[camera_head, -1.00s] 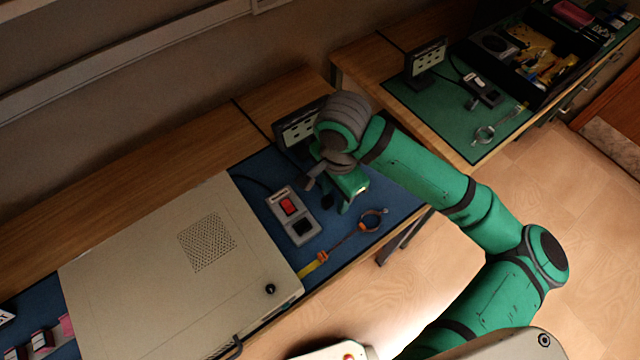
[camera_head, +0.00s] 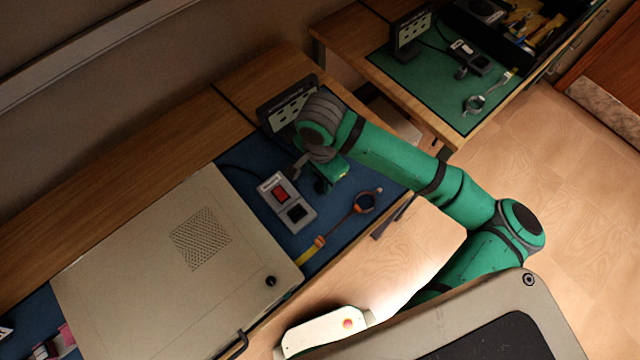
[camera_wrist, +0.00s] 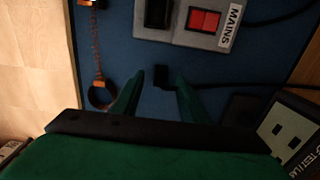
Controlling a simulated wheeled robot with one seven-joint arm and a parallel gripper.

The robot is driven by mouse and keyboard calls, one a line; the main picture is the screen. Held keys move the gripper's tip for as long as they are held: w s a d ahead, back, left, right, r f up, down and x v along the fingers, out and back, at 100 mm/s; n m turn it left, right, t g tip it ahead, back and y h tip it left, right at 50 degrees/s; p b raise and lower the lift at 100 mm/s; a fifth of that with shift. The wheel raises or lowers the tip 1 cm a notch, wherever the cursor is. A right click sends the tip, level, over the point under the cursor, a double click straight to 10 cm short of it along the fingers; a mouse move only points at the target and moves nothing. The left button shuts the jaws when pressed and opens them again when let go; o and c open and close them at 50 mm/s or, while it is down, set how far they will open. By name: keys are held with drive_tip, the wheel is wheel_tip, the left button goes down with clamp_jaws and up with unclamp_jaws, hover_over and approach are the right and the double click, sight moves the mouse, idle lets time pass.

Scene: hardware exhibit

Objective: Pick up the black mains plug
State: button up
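The black mains plug (camera_wrist: 161,77) lies on the blue mat in the wrist view, with a black cable running off to the right. My gripper (camera_wrist: 160,72) is open, its two green fingers on either side of the plug, with gaps visible. I cannot tell how high the fingertips are above the mat. In the head view my gripper (camera_head: 325,182) points down over the blue mat, and hides most of the plug's area.
A grey box marked MAINS (camera_wrist: 218,39) with a red switch (camera_head: 281,194) lies close by. A strap with a ring (camera_head: 366,201) lies near the table edge. A black socket panel (camera_head: 287,104) stands behind. A large beige case (camera_head: 150,270) fills the left.

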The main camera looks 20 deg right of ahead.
sight(320, 183)
drive_tip(key=shift+f, duration=1.5)
drive_tip(key=c, duration=0.9)
drive_tip(key=shift+r, duration=0.1)
